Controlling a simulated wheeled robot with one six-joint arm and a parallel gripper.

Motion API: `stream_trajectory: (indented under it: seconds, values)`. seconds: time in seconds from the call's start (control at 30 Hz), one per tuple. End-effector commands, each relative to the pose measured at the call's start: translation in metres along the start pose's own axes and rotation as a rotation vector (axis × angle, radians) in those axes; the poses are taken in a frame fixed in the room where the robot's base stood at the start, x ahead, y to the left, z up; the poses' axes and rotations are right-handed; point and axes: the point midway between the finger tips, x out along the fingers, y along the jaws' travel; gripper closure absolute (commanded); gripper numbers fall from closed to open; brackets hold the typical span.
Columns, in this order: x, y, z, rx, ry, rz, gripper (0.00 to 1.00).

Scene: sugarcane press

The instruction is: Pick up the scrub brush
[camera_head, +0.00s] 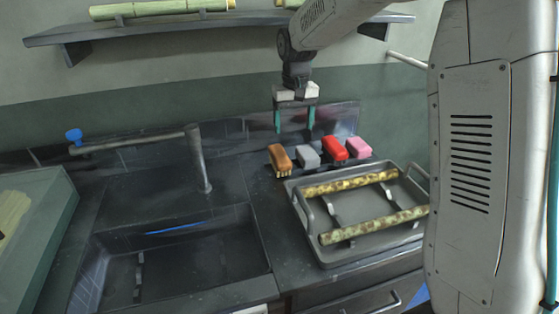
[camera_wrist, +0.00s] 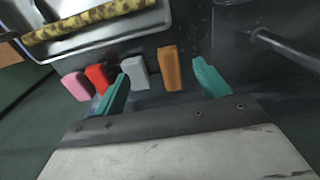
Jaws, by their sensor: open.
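The scrub brush looks to be the orange-brown block (camera_head: 280,158) with pale bristles below, at the left end of a row on the dark counter. It also shows in the wrist view (camera_wrist: 169,68), upright between the fingertips in the picture, nearer the right finger. My gripper (camera_head: 294,122) is open and empty, with teal fingers pointing down above the row, apart from the blocks. In the wrist view my gripper (camera_wrist: 160,72) spans the brown block and the grey block (camera_wrist: 134,73). The red block (camera_head: 333,148) and pink block (camera_head: 358,147) stand to the right.
A grey tray (camera_head: 291,195) with two mottled cane stalks (camera_head: 373,226) lies in front of the row. A sink (camera_head: 180,265) with a tall tap (camera_head: 198,160) is at the left. A wall shelf (camera_head: 150,31) holds green cane above. The wall is close behind the row.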

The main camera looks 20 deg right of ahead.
Motion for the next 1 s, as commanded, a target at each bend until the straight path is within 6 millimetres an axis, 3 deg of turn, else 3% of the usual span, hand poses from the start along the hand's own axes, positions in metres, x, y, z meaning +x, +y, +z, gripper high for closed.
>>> stream_trajectory:
  seconds: [0.03,0.1,0.3,0.47,0.77,1.0]
  values:
    - [0.023,-0.002,-0.021,-0.001,-0.012,0.0,0.25]
    - [0.048,-0.005,-0.044,-0.001,-0.018,0.0,0.25]
    - [0.1,-0.01,-0.085,-0.001,-0.028,0.0,0.25]
    - [0.12,-0.012,-0.095,-0.001,-0.03,0.0,0.25]
    - [0.149,-0.011,-0.096,-0.001,-0.031,0.0,0.25]
    - [0.184,-0.01,-0.097,-0.001,-0.032,0.0,0.25]
